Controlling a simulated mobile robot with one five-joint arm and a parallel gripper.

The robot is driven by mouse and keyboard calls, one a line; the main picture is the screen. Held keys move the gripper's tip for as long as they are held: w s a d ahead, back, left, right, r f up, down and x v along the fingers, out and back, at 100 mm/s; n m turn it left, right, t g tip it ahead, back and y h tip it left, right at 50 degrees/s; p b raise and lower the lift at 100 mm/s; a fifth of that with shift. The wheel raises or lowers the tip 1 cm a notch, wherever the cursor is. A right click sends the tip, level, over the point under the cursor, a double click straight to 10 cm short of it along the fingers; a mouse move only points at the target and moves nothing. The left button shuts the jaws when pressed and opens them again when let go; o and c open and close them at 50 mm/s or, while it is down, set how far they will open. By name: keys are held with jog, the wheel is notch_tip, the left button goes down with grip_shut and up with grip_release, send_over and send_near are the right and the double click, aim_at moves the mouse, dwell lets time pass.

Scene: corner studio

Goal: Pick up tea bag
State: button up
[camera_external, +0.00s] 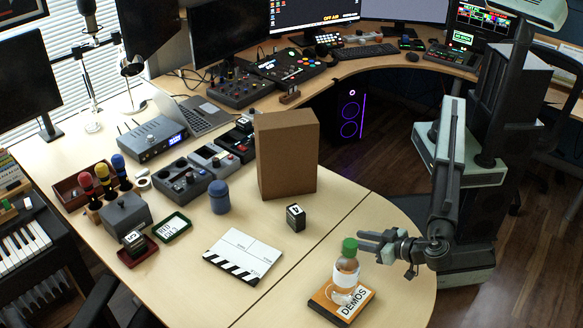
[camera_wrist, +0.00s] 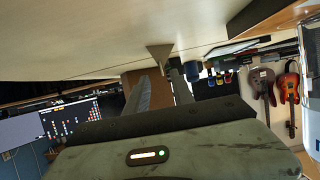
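I cannot make out a tea bag in either view. My gripper (camera_external: 366,241) is at the right front of the desk in the external view, with its two fingers apart and pointing left. Its tips are close to the right side of a clear bottle with a green cap (camera_external: 346,274); I cannot tell if they touch it. The bottle stands upright on a flat box labelled DEMOS (camera_external: 323,306). In the wrist view my gripper (camera_wrist: 168,62) shows two fingers with a gap and nothing clearly held between them.
A tall brown box (camera_external: 287,155) stands mid-desk, with a small dark cube (camera_external: 295,218) in front of it. A clapperboard (camera_external: 243,255) lies left of the bottle. A blue canister (camera_external: 219,197) and control panels stand further left.

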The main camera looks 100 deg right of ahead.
aim_at(339, 243)
jog(key=shift+b+x, duration=0.4)
jog(key=shift+x, duration=1)
jog(key=b+x, duration=0.2)
jog(key=x, duration=0.3)
jog(key=shift+w+a+f, duration=0.1)
jog(key=shift+a+f, duration=0.05)
grip_shut()
